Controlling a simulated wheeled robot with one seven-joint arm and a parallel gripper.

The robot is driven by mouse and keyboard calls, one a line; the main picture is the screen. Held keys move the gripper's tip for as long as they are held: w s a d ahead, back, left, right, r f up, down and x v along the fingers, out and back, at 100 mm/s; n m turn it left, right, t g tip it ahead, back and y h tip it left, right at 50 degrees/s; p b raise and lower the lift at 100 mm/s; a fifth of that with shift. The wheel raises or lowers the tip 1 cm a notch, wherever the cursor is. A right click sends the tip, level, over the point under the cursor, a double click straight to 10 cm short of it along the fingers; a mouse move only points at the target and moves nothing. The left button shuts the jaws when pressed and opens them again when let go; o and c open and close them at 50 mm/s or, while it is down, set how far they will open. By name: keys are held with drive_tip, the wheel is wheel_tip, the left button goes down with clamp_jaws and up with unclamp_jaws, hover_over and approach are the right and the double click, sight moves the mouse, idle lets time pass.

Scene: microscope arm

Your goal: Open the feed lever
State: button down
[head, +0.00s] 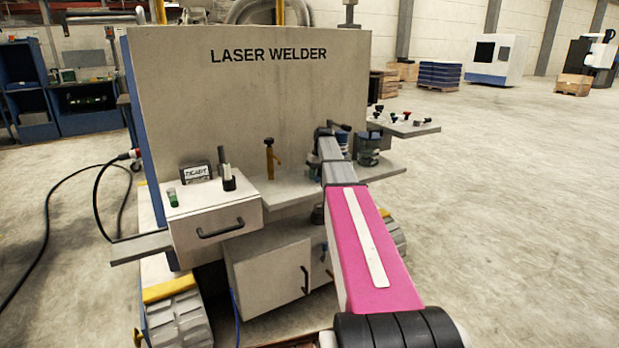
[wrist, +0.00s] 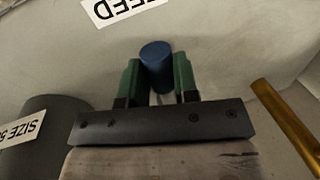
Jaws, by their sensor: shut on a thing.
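In the wrist view, the feed lever (wrist: 157,54) shows as a blue round knob below an upside-down FEED label (wrist: 118,8) on the pale panel. My gripper (wrist: 158,76) has its two green fingers on either side of the knob and is shut on it. The lever's shaft is mostly hidden between the fingers and behind the dark gripper body. In the head view, my arm reaches the right part of the laser welder (head: 200,100). There my own links hide the lever and the fingertips.
A brass rod (wrist: 285,125) stands right of my gripper in the wrist view, and a dark cylinder with a SIZE label (wrist: 22,130) lies left. In the head view, a yellow-brown upright part (head: 269,160), a drawer (head: 218,228) and a side shelf with knobs (head: 405,127) are near.

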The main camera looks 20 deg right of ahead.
drive_tip(key=shift+w+d+n, duration=0.1)
drive_tip(key=shift+d+n, duration=0.2)
drive_tip(key=shift+n, duration=0.1)
drive_tip(key=shift+d, duration=0.1)
drive_tip(key=c, duration=0.9)
unclamp_jaws()
drive_tip(key=shift+o, duration=0.2)
drive_tip(key=shift+r, duration=0.1)
wheel_tip(320, 180, up, 10)
drive_tip(key=d, duration=0.2)
drive_tip(key=shift+w+r, duration=0.25)
drive_tip(key=shift+w, duration=0.05)
